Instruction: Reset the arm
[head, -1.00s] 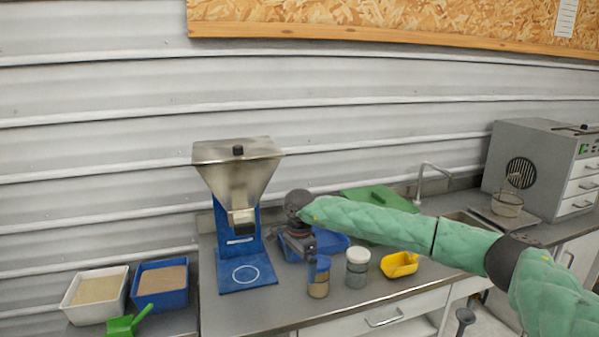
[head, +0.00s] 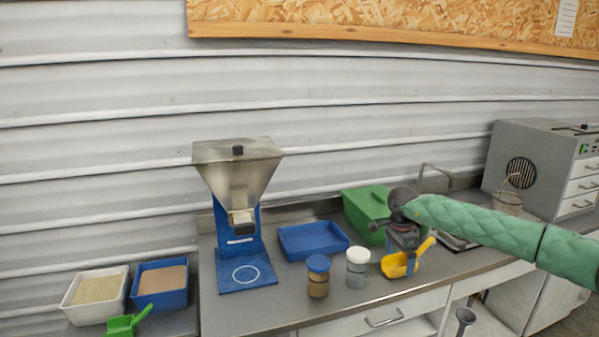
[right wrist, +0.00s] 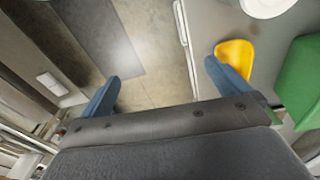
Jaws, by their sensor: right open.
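My right arm, in a green sleeve, comes in from the right in the head view. My right gripper (head: 404,252) is by the yellow scoop (head: 395,265) near the front of the counter. In the right wrist view, its two blue fingers stand wide apart with nothing between them (right wrist: 160,88). The yellow scoop also shows there beyond the right finger (right wrist: 235,56). I cannot tell whether the finger touches the scoop. My left gripper is not in view.
A hopper (head: 238,180) on a blue stand is at the counter's left. A blue tray (head: 312,240), a blue-lidded jar (head: 318,278), a white-lidded jar (head: 357,268) and a green container (head: 366,208) stand nearby. Two bins, white (head: 72,305) and blue (head: 160,300), are at the far left.

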